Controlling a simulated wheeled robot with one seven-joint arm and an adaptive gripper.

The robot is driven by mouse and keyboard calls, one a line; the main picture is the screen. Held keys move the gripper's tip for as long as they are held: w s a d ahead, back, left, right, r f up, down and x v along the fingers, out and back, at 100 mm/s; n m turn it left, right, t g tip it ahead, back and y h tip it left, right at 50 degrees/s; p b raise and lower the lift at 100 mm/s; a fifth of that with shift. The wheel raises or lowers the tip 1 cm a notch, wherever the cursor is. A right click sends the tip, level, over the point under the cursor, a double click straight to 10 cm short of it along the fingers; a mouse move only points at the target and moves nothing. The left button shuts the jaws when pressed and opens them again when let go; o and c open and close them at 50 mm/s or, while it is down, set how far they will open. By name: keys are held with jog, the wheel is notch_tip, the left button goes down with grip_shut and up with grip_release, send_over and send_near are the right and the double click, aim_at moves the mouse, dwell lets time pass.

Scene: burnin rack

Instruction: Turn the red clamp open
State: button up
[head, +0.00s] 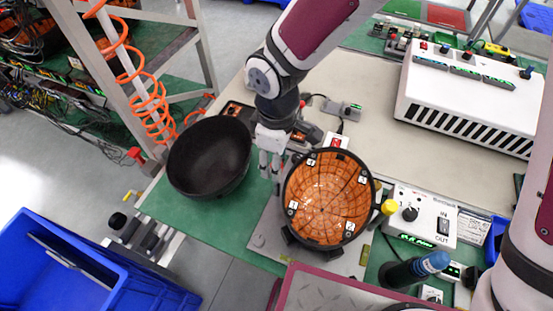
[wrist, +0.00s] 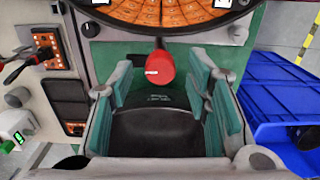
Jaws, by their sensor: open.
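The red clamp (wrist: 159,68) shows in the wrist view as a rounded red handle with a small white mark. It lies just below the rim of the round orange board (wrist: 165,10), in line with the gap between my fingers. My gripper (wrist: 162,85) is open, with teal pads on both sides of that gap. I cannot tell whether the pads touch the clamp. In the head view my gripper (head: 270,170) points down beside the left edge of the orange board (head: 328,200). I cannot make out the red clamp there.
A black bowl (head: 210,157) stands close to the left of my gripper. A white control box (head: 422,215) and a blue-topped cylinder (head: 415,268) stand right of the board. A white vented unit (head: 470,95) is at the back. A blue crate (head: 85,265) is at lower left.

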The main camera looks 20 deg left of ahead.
notch_tip(320, 180, up, 11)
jog(key=shift+r, duration=0.15)
dwell(0.5)
jog(key=w+d+r+m+t, duration=0.1)
jog(key=d+r+m, duration=0.35)
jog(key=d, duration=0.35)
jog(key=w+d+r+m+t, duration=0.1)
jog(key=d+r+m+t, duration=0.15)
jog(key=d+r, duration=0.45)
jog(key=s+d+r+m+t, duration=0.1)
jog(key=s+d+m, duration=0.3)
jog(key=d, duration=0.4)
jog(key=s+d+r+m+t, duration=0.1)
jog(key=s+d+r+m, duration=0.1)
jog(key=s+d+m, duration=0.2)
jog(key=d+m, duration=0.2)
jog(key=d, duration=0.1)
jog(key=shift+s+d+r, duration=0.15)
jog(key=shift+s+d, duration=0.2)
jog(key=shift+a, duration=0.15)
